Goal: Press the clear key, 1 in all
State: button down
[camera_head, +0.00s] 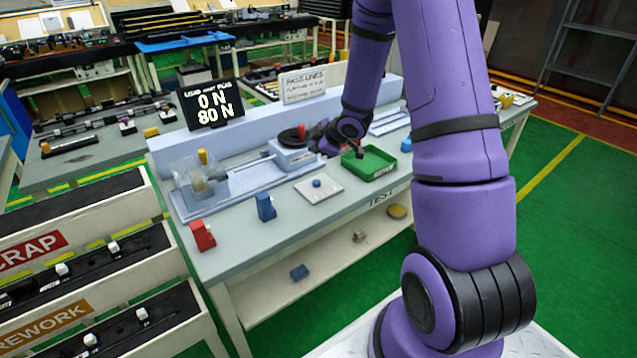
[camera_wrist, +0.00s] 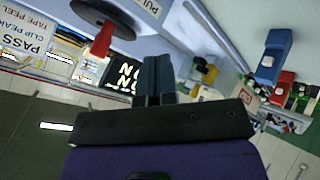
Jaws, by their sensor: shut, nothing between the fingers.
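No key marked clear is readable in either view, so I cannot tell which part it is. A display (camera_head: 212,103) at the back of the test bench shows 0 N above 80 N; it is also in the wrist view (camera_wrist: 122,75). A pull tester (camera_head: 293,153) with a black wheel and red handle (camera_head: 301,131) stands in front of it. A pale plate with a blue knob (camera_head: 318,183) lies nearer the front edge. My gripper (camera_wrist: 155,70) is shut and empty, its fingers side by side. In the head view it is partly hidden near the tester's right side.
A green tray (camera_head: 369,163) lies to the right of the tester. A blue clip (camera_head: 265,206) and a red clip (camera_head: 202,235) sit on the front edge. A clear guard (camera_head: 190,170) stands at the bench's left. Scrap and rework bins (camera_head: 50,318) stand at left.

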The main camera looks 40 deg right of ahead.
aim_at(316, 183)
jog(key=shift+f, duration=4.4)
jog(key=shift+f, duration=0.15)
jog(key=shift+f, duration=0.25)
jog(key=shift+f, duration=0.45)
jog(key=shift+r, duration=0.85)
jog(key=shift+r, duration=0.1)
jog(key=shift+r, duration=2.4)
